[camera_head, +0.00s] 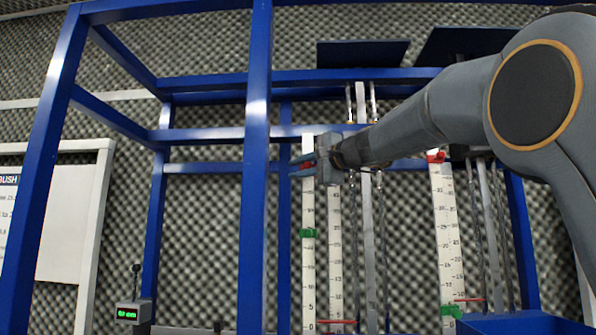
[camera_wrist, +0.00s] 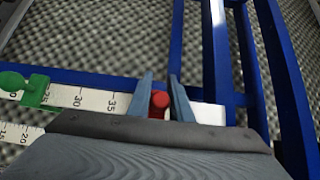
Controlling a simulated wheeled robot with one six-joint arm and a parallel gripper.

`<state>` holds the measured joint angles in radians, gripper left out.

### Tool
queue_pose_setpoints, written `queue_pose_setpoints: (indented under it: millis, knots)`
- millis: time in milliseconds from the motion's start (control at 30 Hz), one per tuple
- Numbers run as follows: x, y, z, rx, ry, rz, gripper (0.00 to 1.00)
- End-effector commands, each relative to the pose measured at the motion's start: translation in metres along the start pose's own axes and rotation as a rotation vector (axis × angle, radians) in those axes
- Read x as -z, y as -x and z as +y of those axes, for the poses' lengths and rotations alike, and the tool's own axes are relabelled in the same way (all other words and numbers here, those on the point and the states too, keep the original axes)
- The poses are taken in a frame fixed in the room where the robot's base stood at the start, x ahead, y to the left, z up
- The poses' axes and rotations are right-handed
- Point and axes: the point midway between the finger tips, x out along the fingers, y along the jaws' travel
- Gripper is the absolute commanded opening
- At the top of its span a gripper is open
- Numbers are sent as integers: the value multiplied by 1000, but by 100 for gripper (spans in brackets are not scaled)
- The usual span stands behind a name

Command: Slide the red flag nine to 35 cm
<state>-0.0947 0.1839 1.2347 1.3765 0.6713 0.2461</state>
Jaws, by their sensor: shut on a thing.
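My gripper (camera_head: 302,166) is at the upper part of the left white scale (camera_head: 308,270), its fingers pointing left. It is shut on a small red flag, mostly hidden in the head view. In the wrist view the red flag (camera_wrist: 160,100) shows between the two fingers (camera_wrist: 163,88), just beyond the 35 mark, on the higher-number side. A flag number cannot be read. A green flag (camera_head: 308,233) sits lower on the same scale; it also shows in the wrist view (camera_wrist: 34,89), on the lower side of the 30 mark.
A second scale (camera_head: 447,230) at right carries another red flag (camera_head: 436,157) near its top and a green flag (camera_head: 451,311) low down. A blue post (camera_head: 256,170) stands left of my gripper. A small box with a green display (camera_head: 128,313) stands at lower left.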

Motion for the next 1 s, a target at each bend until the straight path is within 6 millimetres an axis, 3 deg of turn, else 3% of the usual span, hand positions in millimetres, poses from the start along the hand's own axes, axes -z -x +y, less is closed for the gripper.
queue_pose_setpoints:
  millis: [33, 700, 1000]
  knots:
    - [0, -1, 10, 0, 0, -1, 0]
    - [0, -1, 72, 0, 1, 0, 0]
    - [0, 0, 79, -1, 0, 0, 0]
